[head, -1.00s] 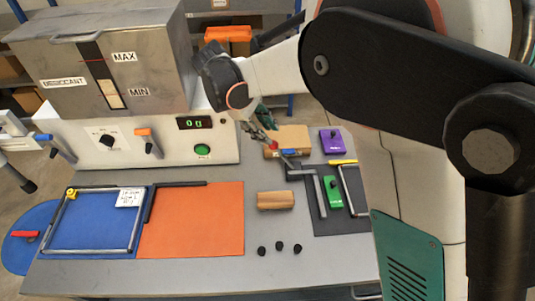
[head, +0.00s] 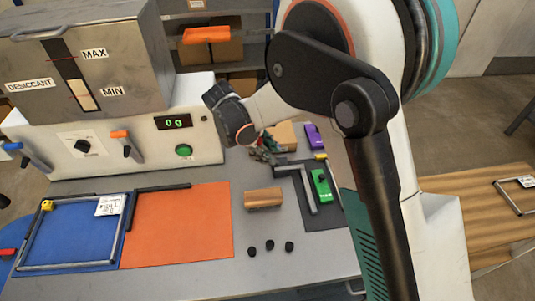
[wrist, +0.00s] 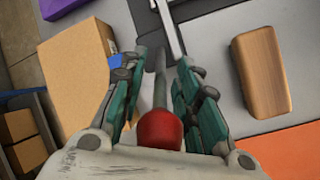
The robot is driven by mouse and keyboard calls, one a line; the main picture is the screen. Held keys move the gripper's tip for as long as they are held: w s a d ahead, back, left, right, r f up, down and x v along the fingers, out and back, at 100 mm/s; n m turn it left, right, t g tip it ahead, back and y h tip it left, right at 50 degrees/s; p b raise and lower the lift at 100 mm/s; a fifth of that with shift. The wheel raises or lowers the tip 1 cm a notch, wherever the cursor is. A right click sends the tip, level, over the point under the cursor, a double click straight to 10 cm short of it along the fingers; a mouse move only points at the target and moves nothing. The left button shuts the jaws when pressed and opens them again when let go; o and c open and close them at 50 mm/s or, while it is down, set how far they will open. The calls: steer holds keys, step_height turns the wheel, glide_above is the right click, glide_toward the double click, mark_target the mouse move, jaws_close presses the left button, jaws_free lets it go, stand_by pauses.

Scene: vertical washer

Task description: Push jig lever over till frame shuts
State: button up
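A lever with a red knob (wrist: 160,129) and a thin grey shaft (wrist: 160,80) lies between my gripper's (wrist: 163,70) teal fingers in the wrist view. The fingers are spread, with a visible gap on each side of the shaft. In the head view my gripper (head: 264,153) is small, at the far end of the dark jig plate (head: 325,217), and the red knob cannot be made out. A metal bar (head: 310,190) and a green block (head: 321,186) are on the plate. My arm hides the plate's right side, where the frame's state cannot be told.
A wooden block (head: 263,198) and several black knobs (head: 270,246) lie left of the plate. A tan box (wrist: 80,75) is close beside my gripper. A purple block (head: 313,136) stands behind the plate. Orange (head: 180,225) and blue (head: 75,232) mats lie left.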

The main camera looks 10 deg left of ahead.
steer(key=shift+d+f, duration=0.1)
steer(key=shift+f, duration=0.05)
jaws_close()
